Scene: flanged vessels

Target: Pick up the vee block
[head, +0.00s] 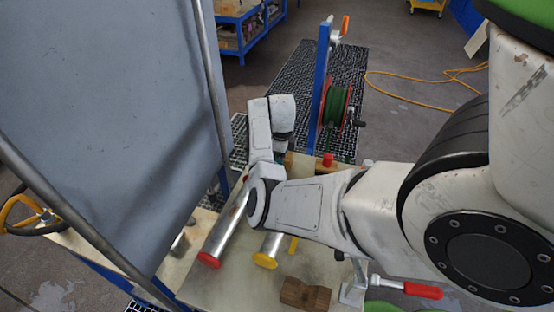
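The vee block (306,295) looks like a brown, wood-like block with a notch in its upper side. It sits on the pale worktop (228,290) near the bottom edge of the head view. Nothing is touching it from above. My arm crosses from the right, above and beyond the block, and its far end bends near the picture's middle. I cannot make out my gripper's fingers, which are hidden behind my own arm links.
Metal tubes with a red end cap (208,260) and a yellow end cap (265,261) lie left of the block. A red-handled clamp (421,290) stands to its right. A large grey panel (100,110) fills the left. A green reel (335,105) stands behind.

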